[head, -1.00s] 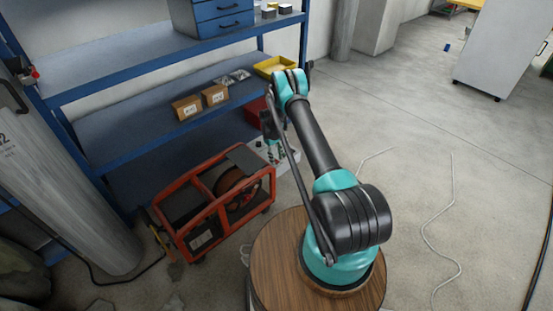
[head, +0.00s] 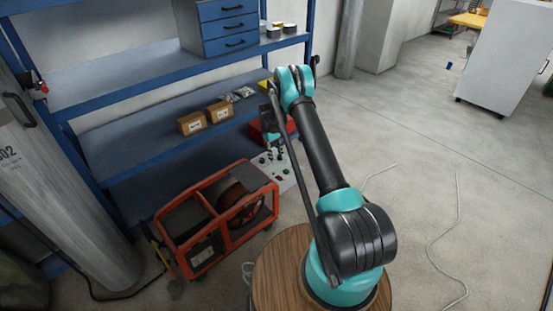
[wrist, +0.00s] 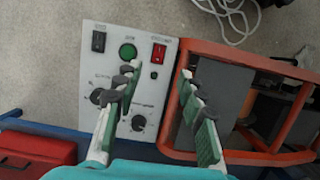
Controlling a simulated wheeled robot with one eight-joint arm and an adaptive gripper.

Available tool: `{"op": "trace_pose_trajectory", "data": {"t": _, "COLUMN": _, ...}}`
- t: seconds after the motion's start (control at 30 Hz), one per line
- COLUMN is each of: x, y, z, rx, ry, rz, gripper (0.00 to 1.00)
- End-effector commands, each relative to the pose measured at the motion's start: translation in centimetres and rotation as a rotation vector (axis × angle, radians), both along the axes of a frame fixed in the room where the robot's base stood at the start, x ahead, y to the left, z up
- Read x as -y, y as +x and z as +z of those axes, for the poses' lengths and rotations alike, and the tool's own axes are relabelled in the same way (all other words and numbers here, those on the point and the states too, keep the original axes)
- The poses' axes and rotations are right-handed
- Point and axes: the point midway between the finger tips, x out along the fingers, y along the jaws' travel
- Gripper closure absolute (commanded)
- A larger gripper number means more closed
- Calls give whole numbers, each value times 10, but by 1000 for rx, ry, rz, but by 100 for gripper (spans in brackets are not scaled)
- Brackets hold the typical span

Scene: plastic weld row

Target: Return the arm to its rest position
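My arm (head: 322,150) rises from the round wooden top of my base in the head view and bends over at the elbow (head: 295,85). Its far end hangs down in front of the blue shelf, partly hidden behind the arm links. In the wrist view my gripper (wrist: 160,72) is open, with its two green-padded fingers apart and nothing between them. It points down over a white control panel (wrist: 118,32) with knobs, switches and a green button, and the orange-framed machine beside it.
The orange-framed machine (head: 232,225) and a grey cylinder (head: 65,185) stand on the floor. A white cable (head: 432,243) lies right; the floor there is mostly open.

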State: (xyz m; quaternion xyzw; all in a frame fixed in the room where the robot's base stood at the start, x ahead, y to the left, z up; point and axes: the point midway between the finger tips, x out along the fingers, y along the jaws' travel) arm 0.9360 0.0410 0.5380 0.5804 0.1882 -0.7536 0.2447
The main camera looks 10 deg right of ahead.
Motion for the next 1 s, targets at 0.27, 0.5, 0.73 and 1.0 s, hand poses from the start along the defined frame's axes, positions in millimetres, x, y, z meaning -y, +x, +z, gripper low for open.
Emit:
{"op": "trace_pose_trajectory", "data": {"t": 0.27, "x": 0, "y": 0, "z": 0, "rx": 0, "ry": 0, "rz": 0, "gripper": 60}}
{"op": "trace_pose_trajectory", "data": {"t": 0.5, "x": 5, "y": -5, "z": 32, "rx": 28, "ry": 6, "rz": -25, "gripper": 60}}
{"op": "trace_pose_trajectory", "data": {"t": 0.73, "x": 18, "y": -27, "z": 107, "rx": 101, "ry": 21, "rz": -90, "gripper": 60}}
{"op": "trace_pose_trajectory", "data": {"t": 1.0, "x": 34, "y": -71, "z": 186, "rx": 190, "ry": 42, "rz": -172, "gripper": 60}}
